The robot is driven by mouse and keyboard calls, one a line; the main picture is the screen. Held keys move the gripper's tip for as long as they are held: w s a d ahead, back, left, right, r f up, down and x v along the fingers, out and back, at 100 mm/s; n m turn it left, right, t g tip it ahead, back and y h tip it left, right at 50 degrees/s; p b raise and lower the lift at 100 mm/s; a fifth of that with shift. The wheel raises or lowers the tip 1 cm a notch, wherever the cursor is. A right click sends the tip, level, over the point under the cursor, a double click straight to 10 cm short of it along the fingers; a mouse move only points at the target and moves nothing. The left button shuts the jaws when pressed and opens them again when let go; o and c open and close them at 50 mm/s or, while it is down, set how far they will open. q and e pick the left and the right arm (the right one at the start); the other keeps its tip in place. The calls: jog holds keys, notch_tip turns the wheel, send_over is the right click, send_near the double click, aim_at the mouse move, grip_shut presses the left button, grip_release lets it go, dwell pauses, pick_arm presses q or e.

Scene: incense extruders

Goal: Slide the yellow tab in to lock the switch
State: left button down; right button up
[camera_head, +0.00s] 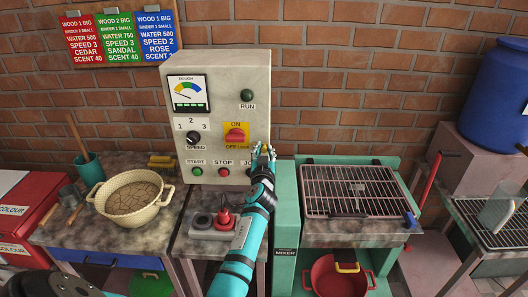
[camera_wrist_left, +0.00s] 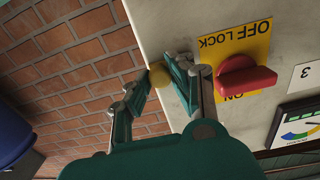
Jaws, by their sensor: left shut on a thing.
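The grey control box (camera_head: 218,85) stands against the brick wall. Its red rotary switch (camera_head: 236,136) sits on a yellow plate (camera_head: 236,126) marked ON and OFF LOCK. The switch also shows in the left wrist view (camera_wrist_left: 247,80), its handle lying across the plate. My left gripper (camera_head: 263,153) is at the box's right edge, just right of the plate. In the left wrist view its fingers (camera_wrist_left: 160,77) are shut on the rounded yellow tab (camera_wrist_left: 160,75) beside the box's edge. The fingers partly hide the tab. My right gripper is not in view.
Below the switch are START, STOP and a third button (camera_head: 224,172), its label partly hidden by my arm. A cream pot (camera_head: 168,199) stands on the left bench. A wire rack (camera_head: 348,189) lies right of my arm. Bare brick wall fills the space right of the box.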

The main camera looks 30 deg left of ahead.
pick_arm(q)
jog(key=shift+s+a, duration=0.3)
jog(key=shift+a, duration=0.25)
jog(key=shift+s+a, duration=0.3)
jog(key=shift+a, duration=0.2)
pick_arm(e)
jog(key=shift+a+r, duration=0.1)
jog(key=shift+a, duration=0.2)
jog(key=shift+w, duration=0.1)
pick_arm(q)
jog(key=c, duration=1.5)
grip_release()
jog(key=o, duration=0.4)
jog(key=shift+s+a, duration=0.15)
jog(key=shift+c, duration=0.2)
jog(key=v, duration=1.2)
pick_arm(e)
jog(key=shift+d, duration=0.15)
